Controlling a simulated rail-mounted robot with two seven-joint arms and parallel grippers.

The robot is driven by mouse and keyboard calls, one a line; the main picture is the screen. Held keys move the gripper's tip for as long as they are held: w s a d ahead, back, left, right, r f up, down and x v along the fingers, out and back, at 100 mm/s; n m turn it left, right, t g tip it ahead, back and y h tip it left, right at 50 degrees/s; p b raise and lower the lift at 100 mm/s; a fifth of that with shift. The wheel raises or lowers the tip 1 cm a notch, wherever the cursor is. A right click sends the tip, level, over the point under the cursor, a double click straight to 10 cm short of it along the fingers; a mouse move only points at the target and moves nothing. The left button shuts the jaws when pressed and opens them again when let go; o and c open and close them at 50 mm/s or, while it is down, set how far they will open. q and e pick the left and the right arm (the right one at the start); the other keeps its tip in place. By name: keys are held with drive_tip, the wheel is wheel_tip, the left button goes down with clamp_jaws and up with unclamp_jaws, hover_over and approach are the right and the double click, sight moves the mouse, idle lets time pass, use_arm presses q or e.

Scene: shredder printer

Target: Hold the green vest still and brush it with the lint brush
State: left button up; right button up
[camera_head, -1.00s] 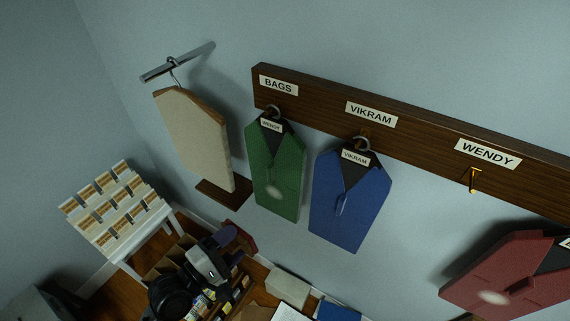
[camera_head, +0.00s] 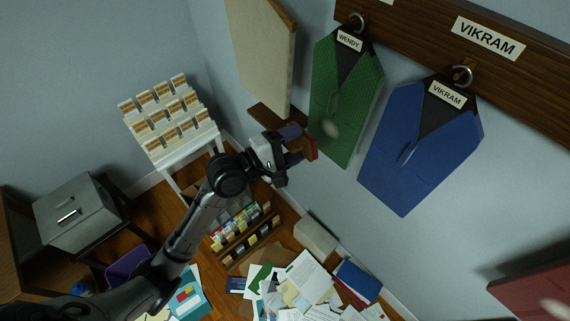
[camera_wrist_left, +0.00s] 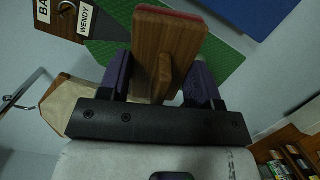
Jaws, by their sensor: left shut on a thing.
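The green vest (camera_head: 347,95) hangs on a hook on the wall rail, with a WENDY tag at its neck. A pale smudge (camera_head: 331,130) shows low on its front. My left gripper (camera_head: 294,147) is shut on the lint brush (camera_head: 308,149), a wooden block with a red face. The brush is just left of the vest's lower part; I cannot tell whether they touch. In the left wrist view the purple fingers grip the brush's wooden handle (camera_wrist_left: 165,75), and the vest (camera_wrist_left: 225,55) shows behind the brush. My right gripper is not in view.
A blue vest (camera_head: 420,145) hangs right of the green one, and a beige board (camera_head: 262,50) hangs to its left. Below are a white card rack (camera_head: 170,125), a shelf of small packets (camera_head: 245,235) and scattered papers (camera_head: 290,285).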

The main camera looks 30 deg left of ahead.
use_arm(q)
drive_tip(key=w+a+f+n+y+b, duration=0.1)
drive_tip(key=w+a+f+b, duration=0.2)
drive_tip(key=w+f, duration=0.4)
drive_tip(key=w+a+f+n+t+y+b, duration=0.1)
drive_tip(key=w+a+f+y+b, duration=0.1)
drive_tip(key=w+f, duration=0.5)
wheel_tip(320, 180, down, 4)
drive_tip(key=shift+w+a+r+y+b, duration=0.1)
drive_tip(key=shift+w+a+y+b, duration=0.3)
drive_tip(key=shift+a, duration=0.45)
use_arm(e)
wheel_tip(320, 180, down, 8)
use_arm(q)
drive_tip(key=shift+s, duration=0.1)
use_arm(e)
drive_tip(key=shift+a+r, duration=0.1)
